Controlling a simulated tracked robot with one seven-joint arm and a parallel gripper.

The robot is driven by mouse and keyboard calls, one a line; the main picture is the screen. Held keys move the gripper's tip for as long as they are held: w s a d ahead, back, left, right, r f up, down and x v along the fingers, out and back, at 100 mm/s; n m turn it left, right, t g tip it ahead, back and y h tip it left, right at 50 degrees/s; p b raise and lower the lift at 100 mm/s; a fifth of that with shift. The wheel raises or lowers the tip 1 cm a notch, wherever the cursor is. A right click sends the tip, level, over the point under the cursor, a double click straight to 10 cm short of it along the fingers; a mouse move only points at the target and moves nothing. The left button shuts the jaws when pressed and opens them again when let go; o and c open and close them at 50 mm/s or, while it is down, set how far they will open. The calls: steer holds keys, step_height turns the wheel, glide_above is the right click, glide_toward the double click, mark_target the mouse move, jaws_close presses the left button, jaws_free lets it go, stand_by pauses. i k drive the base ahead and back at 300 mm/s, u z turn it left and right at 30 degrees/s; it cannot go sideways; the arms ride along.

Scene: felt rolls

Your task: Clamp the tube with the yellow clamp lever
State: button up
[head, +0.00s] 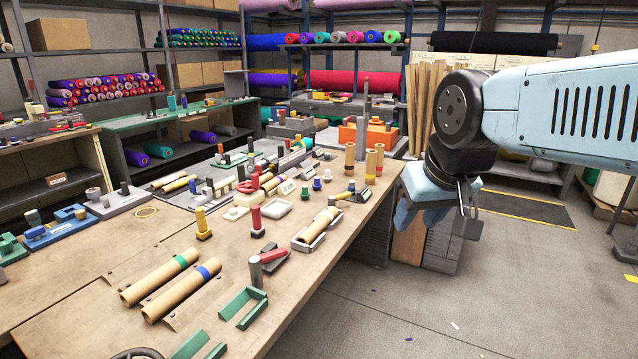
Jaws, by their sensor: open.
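A cardboard tube (319,225) lies in a shallow grey cradle (300,245) near the right edge of the workbench. A small yellow lever-like piece (343,195) shows just beyond the tube's far end; whether it belongs to the cradle is too small to tell. A yellow upright piece (203,224) on a square base stands farther left, apart from the tube. My gripper (440,222) hangs past the bench's right edge, over the floor and well apart from the tube. It is open, with nothing seen in it; its fingertips are partly hidden by its own body.
Two tubes with green (160,278) and blue (181,291) bands lie at the front of the bench (90,300). A red-handled clamp (268,258) and a red-topped post (256,222) stand near the cradle. Several upright tubes (371,165) stand behind it.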

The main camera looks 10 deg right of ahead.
mark_target(332, 199)
steer(key=i, duration=0.85)
steer(key=z, duration=0.15)
